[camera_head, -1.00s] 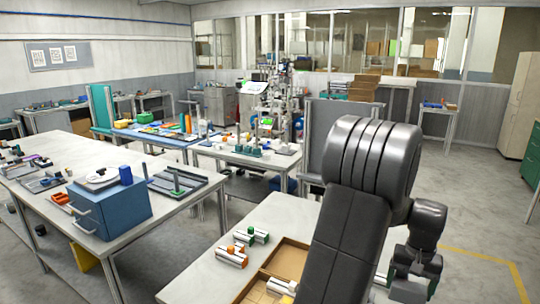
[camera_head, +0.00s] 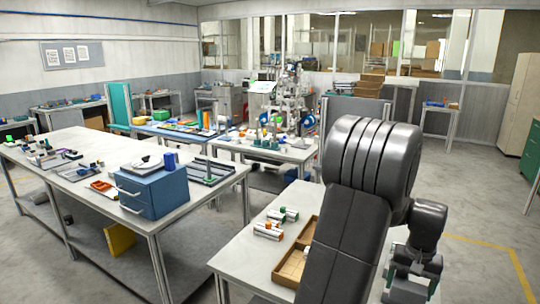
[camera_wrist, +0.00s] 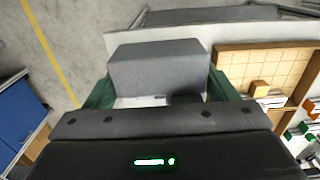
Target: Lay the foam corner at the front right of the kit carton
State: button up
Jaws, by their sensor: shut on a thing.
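My gripper (camera_wrist: 160,88) shows in the wrist view with its green fingers on either side of a grey foam block, the foam corner (camera_wrist: 154,64). It is shut on the block and holds it over the light tabletop, to the left of the kit carton. The kit carton (camera_wrist: 228,56) is a shallow brown tray with a grid-marked floor and a divider. In the head view the carton (camera_head: 275,274) lies on the near table, partly hidden behind my arm. The foam is not visible in the head view.
White parts with orange and green ends (camera_head: 268,230) lie on the near table (camera_head: 235,262) beside the carton. A small tan block (camera_wrist: 258,88) is inside the carton. A blue drawer box (camera_head: 150,193) stands on the left table. Floor is open at right.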

jog(key=shift+s+a+r, duration=0.15)
jog(key=shift+s+a, duration=0.15)
jog(key=shift+s, duration=0.05)
jog(key=w+a+f+n, duration=0.2)
jog(key=w+a+f, duration=0.35)
jog(key=a, duration=0.25)
jog(key=w+a+f+n, duration=0.1)
jog(key=w+a+f, duration=0.3)
jog(key=w+a, duration=0.3)
jog(key=a+f+n, duration=0.1)
jog(key=a+f, duration=0.3)
jog(key=a, duration=0.6)
jog(key=a+f+n, duration=0.2)
jog(key=a+f, duration=0.2)
jog(key=a, duration=0.6)
notch_tip(320, 180, down, 10)
jog(key=b, duration=1)
jog(key=shift+w+a, duration=0.15)
